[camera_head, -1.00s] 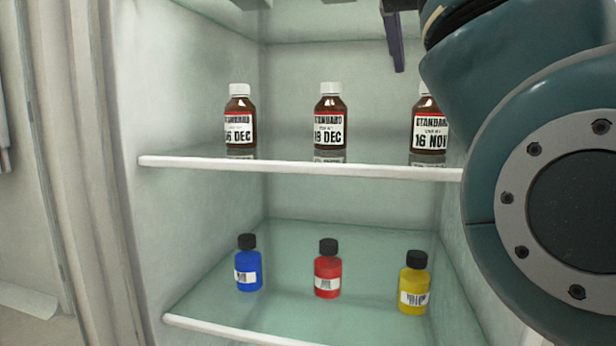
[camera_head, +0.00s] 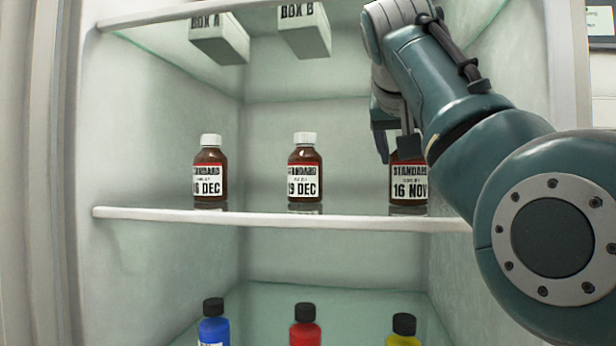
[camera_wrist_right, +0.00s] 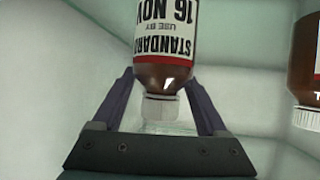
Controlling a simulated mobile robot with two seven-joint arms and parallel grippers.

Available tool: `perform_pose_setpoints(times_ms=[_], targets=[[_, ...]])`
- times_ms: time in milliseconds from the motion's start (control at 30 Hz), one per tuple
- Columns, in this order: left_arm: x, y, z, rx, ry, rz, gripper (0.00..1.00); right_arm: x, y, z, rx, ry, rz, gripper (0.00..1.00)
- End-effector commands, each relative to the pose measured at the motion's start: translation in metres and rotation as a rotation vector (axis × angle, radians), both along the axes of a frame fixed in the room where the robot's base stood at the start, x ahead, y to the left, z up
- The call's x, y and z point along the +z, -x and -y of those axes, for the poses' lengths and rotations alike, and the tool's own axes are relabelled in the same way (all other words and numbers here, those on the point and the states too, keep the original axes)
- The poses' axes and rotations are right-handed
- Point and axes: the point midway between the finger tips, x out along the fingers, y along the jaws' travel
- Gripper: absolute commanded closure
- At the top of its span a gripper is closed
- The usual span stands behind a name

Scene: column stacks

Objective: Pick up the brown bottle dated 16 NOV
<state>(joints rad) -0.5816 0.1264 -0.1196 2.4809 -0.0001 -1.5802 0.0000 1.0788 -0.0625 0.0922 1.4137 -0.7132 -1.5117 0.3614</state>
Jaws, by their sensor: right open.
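The brown bottle dated 16 NOV (camera_head: 408,187) stands upright at the right end of the middle shelf. Its label reads STANDARD, and my arm hides its cap in the head view. My right gripper (camera_head: 394,148) is at the bottle's top from above. In the right wrist view the same bottle (camera_wrist_right: 166,45) appears upside down, its white cap between the spread fingers of my right gripper (camera_wrist_right: 158,88). My left gripper is in neither view.
Two other brown bottles, one reading 19 DEC (camera_head: 305,180) and one partly legible DEC (camera_head: 210,180), stand left on the same shelf (camera_head: 270,220). BOX A (camera_head: 220,40) and BOX B (camera_head: 305,32) are above. Blue (camera_head: 213,328), red (camera_head: 305,328) and yellow (camera_head: 403,335) bottles stand below.

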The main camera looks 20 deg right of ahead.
Motion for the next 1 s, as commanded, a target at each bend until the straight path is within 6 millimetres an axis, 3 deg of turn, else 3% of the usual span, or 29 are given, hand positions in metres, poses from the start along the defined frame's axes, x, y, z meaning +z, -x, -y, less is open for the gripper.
perform_pose_setpoints(times_ms=[167,833,1000], targets=[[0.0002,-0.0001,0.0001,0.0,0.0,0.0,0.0,0.0005,-0.0001,-0.0002,0.0,0.0,0.002,0.25],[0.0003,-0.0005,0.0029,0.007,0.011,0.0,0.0,-0.0007,0.0002,-0.0006,0.0,-0.001,-0.002,1.0],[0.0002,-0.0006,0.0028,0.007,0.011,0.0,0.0,-0.0013,0.0002,-0.0006,0.001,-0.001,-0.004,1.0]])
